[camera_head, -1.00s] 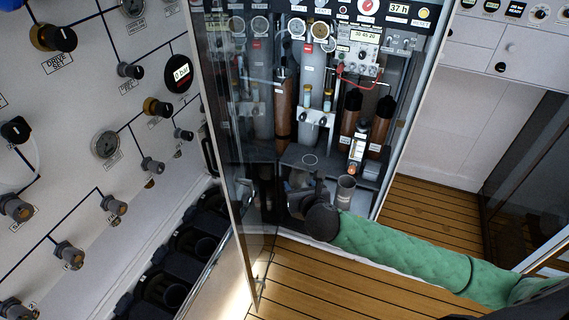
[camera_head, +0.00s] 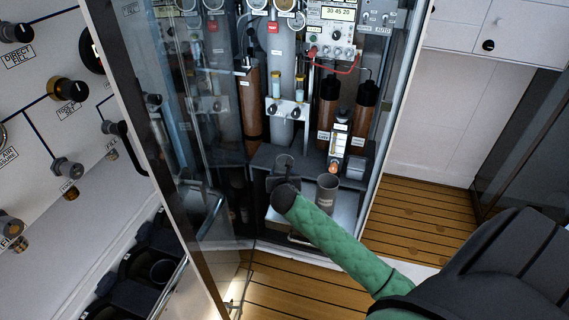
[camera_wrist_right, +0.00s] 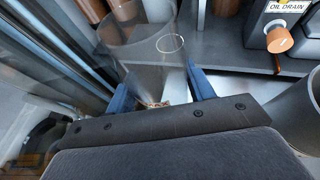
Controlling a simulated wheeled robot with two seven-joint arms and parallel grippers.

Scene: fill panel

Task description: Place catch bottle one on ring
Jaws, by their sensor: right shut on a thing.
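Catch bottle one, a clear grey-tinted vessel, is held by my right gripper (camera_head: 283,180). It shows at the front of the cabinet shelf in the head view (camera_head: 284,161), and between the blue fingers in the right wrist view (camera_wrist_right: 150,78). My right gripper (camera_wrist_right: 160,98) is shut on it. The ring is a thin white circle on the dark shelf, seen just beyond the bottle in the right wrist view (camera_wrist_right: 170,43). In the head view I cannot make the ring out behind the bottle. Whether the bottle touches the shelf is unclear. My left gripper is not in view.
A grey open cup (camera_head: 327,186) stands right of my gripper, also close in the wrist view (camera_wrist_right: 297,108). Brown bottles (camera_head: 328,104) and a lit tube unit (camera_head: 338,142) stand behind. A glass door (camera_head: 165,130) is at left.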

